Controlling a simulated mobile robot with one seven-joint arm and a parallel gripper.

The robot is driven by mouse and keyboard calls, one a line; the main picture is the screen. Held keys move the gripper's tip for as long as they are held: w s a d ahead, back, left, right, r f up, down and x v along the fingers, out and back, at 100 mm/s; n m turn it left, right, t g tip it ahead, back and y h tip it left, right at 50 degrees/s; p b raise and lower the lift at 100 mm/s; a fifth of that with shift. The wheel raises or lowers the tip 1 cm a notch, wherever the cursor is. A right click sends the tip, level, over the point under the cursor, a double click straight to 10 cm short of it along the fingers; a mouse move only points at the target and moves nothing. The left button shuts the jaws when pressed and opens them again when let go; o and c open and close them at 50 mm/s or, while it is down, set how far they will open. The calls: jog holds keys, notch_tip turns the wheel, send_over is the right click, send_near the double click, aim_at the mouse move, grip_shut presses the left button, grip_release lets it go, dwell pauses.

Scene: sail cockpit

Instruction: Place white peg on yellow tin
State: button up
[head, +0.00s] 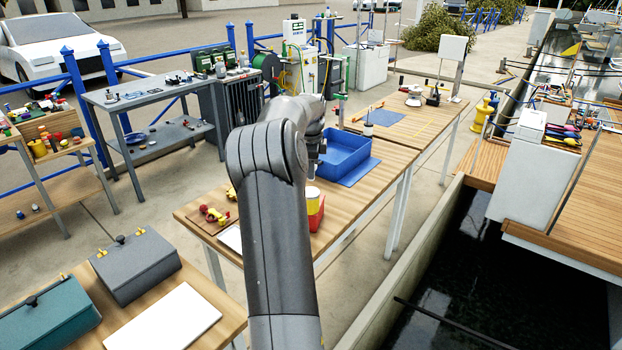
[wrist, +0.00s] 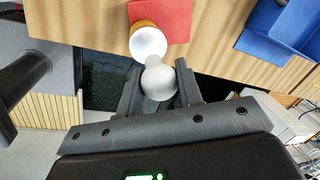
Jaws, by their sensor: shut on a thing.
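My gripper (wrist: 158,72) is shut on the white peg (wrist: 158,83), whose rounded white head shows between the two fingers in the wrist view. The yellow tin (wrist: 143,25) with a white top stands just beyond the peg there, by a red pad (wrist: 176,18). In the picture the peg overlaps the near edge of the tin's top; I cannot tell whether they touch. In the head view the yellow tin (head: 313,207) is just right of my arm, at a red piece (head: 316,219) on the wooden bench. The peg is not clearly visible there.
A blue tray (head: 345,154) stands on the bench behind the tin. A red and yellow toy-like item (head: 215,214) lies left of my arm. A grey box (head: 136,265) and a white board (head: 165,320) are on the nearer bench. Dark water lies to the right.

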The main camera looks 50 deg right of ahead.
jog(key=shift+w+f, duration=0.1)
jog(key=shift+f, duration=1.95)
jog(key=o, duration=1)
jog(key=shift+f, duration=0.1)
jog(key=shift+c, duration=0.2)
